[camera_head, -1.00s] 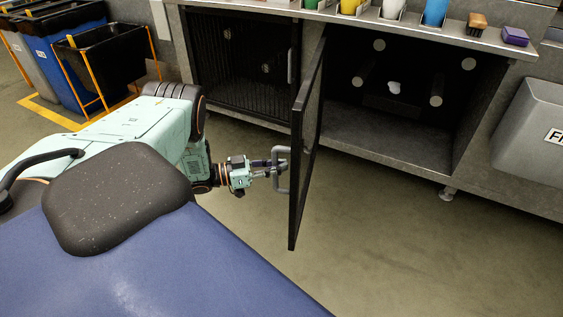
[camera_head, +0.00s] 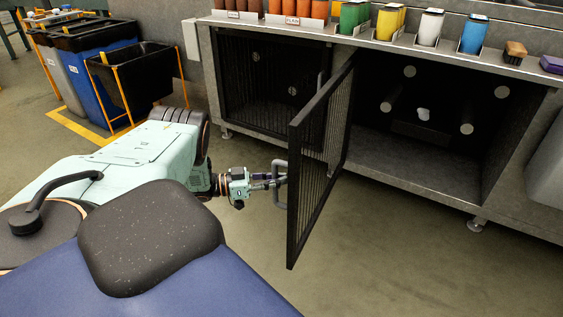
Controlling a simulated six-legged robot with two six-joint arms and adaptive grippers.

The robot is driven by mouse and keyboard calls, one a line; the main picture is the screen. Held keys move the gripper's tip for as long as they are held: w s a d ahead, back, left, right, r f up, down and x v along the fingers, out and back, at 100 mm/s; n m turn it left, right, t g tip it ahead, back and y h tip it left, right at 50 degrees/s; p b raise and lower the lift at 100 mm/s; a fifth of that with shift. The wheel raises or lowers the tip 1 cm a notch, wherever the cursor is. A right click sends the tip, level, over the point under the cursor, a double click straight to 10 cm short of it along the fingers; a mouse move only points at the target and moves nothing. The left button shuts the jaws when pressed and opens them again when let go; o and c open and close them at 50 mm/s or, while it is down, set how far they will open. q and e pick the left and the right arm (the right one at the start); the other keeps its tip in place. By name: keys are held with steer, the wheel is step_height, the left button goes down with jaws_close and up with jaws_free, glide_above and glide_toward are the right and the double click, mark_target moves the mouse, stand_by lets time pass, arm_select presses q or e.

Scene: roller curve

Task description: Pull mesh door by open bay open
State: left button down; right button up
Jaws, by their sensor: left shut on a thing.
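The mesh door (camera_head: 322,152) is a dark-framed panel standing swung out from the cabinet, beside the open bay (camera_head: 415,160). Its grey bar handle (camera_head: 276,184) is on the face toward my left arm. My left gripper (camera_head: 279,181) is shut on the handle, low in front of the cabinet. The exact finger contact is small in the picture. My right gripper is not in view.
A closed mesh door (camera_head: 265,85) covers the bay to the left. Several coloured cups (camera_head: 388,22), a brush (camera_head: 515,52) and a purple block (camera_head: 551,65) stand on the counter. Bins (camera_head: 95,65) stand at the left. The floor (camera_head: 400,260) before the cabinet is clear.

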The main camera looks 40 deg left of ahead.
arm_select(q)
steer(key=shift+s+a+f, duration=0.3)
steer(key=shift+s+a, duration=0.2)
steer(key=shift+s, duration=0.05)
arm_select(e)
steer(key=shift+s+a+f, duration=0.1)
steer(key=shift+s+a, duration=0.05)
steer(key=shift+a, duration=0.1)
arm_select(q)
steer(key=c, duration=1.8)
jaws_free()
steer(key=o, duration=0.3)
steer(key=shift+r, duration=0.2)
steer(key=shift+o, duration=0.8)
steer(key=shift+w, duration=0.1)
steer(key=shift+a+r, duration=0.1)
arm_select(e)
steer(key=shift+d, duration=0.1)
